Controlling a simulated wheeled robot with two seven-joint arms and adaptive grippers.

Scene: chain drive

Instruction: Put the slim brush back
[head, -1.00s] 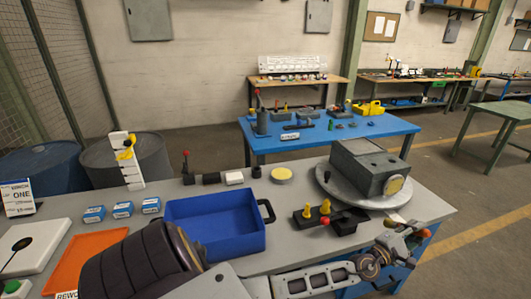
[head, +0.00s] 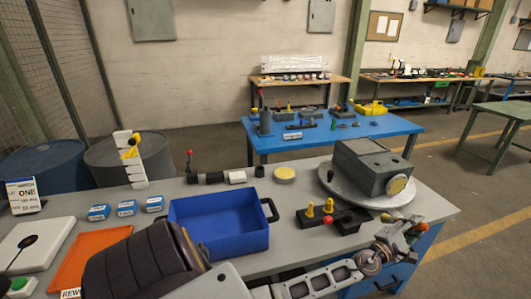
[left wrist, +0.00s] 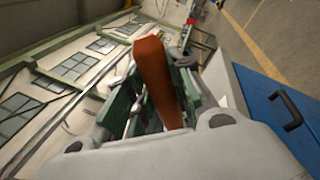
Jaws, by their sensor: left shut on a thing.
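My left gripper (head: 398,238) is over the right front edge of the grey workbench, near the blue drawer unit. It is shut on a slim tapered orange-brown handle (left wrist: 157,78), seen between its green fingers in the left wrist view. In the head view the handle's orange end (head: 418,229) shows beside the fingers. I take it for the slim brush, but its bristle end is hidden. A dark block with yellow pegs and a red knob (head: 346,222) stands just left of the gripper. My right gripper is not in view.
A blue bin (head: 222,241) stands mid-bench. A grey housing (head: 371,168) sits on a round turntable (head: 328,178) behind the gripper. Small blue boxes (head: 126,208), an orange mat (head: 88,246) and a white board (head: 30,247) lie left. The far blue table (head: 345,139) stands apart.

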